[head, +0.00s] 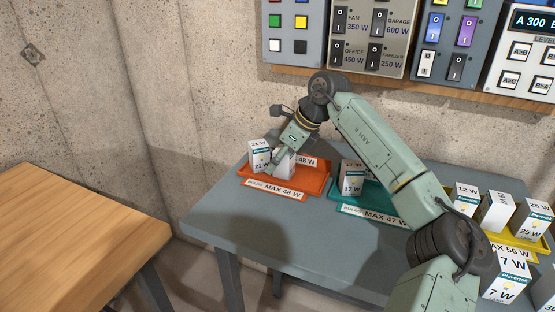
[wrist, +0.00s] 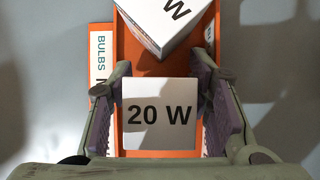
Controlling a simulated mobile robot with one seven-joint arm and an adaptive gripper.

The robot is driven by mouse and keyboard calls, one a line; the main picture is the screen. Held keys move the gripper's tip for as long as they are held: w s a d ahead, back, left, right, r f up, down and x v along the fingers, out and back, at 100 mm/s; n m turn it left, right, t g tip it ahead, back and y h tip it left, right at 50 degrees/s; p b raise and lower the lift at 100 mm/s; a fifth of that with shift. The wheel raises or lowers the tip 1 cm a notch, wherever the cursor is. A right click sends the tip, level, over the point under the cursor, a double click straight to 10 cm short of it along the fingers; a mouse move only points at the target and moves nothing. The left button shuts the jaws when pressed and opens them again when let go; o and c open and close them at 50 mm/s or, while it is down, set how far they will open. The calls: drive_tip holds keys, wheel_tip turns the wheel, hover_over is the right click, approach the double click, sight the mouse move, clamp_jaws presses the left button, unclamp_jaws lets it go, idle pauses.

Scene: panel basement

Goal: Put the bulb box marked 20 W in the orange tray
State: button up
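The white bulb box marked 20 W (wrist: 160,115) is between the two fingers of my gripper (wrist: 161,95) in the wrist view, with the pads against its sides. In the head view my gripper (head: 287,152) points down into the orange tray (head: 318,183), and the white box (head: 283,165) shows under it. The tray is marked MAX 48 W. Whether the box touches the tray floor is hidden. Another white box, marked 21 W (head: 259,157), stands in the tray at the left and shows just beyond the held box in the wrist view (wrist: 165,22).
A teal tray (head: 371,211) marked MAX 47 W holds a 17 W box (head: 352,178). A yellow tray (head: 522,240) at the right is crowded with several boxes. A 7 W box (head: 507,277) stands in front. The grey table (head: 235,225) is clear at front left.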

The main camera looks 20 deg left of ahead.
drive_tip(key=shift+r, duration=0.15)
drive_tip(key=b+v, duration=0.1)
drive_tip(key=v, duration=1.1)
drive_tip(key=shift+b, duration=0.4)
